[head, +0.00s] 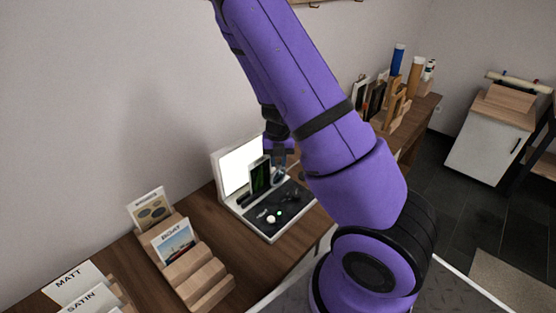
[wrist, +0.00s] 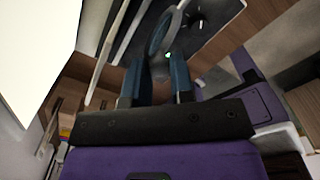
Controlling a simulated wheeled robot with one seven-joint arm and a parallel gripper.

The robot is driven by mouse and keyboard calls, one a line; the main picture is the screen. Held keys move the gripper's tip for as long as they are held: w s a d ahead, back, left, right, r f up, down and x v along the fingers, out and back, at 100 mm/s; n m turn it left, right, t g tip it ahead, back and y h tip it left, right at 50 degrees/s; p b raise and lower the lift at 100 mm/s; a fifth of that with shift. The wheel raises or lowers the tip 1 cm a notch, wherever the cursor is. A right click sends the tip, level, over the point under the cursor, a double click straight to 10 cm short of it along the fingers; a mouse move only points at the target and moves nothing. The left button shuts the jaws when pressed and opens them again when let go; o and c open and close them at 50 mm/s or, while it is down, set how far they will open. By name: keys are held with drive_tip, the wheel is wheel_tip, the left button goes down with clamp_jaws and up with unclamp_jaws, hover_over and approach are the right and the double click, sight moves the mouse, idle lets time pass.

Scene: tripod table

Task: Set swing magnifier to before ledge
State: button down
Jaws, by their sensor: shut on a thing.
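The swing magnifier (wrist: 158,36) shows as a round dark-rimmed lens at the fingertips in the wrist view. In the head view it is a small rounded shape (head: 279,177) above a dark work base. My gripper (wrist: 160,72) is shut on the magnifier, with its two blue-grey fingers on either side of its lower part. In the head view my gripper (head: 281,153) hangs over the white stand, partly hidden by my purple arm. The magnifier's own arm is mostly hidden. I cannot tell which part is the ledge.
The white stand has a bright lit panel (head: 238,168), a dark upright piece with green on it (head: 260,177) and a dark base (head: 262,224) holding small items. A stepped wooden card rack (head: 200,272) stands left. Several bottles and frames stand at the far right of the wooden table (head: 215,222).

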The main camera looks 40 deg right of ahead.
drive_tip(key=shift+w, duration=0.15)
drive_tip(key=c, duration=1)
unclamp_jaws()
wheel_tip(320, 180, up, 11)
drive_tip(key=shift+f, duration=0.1)
drive_tip(key=shift+a, duration=0.1)
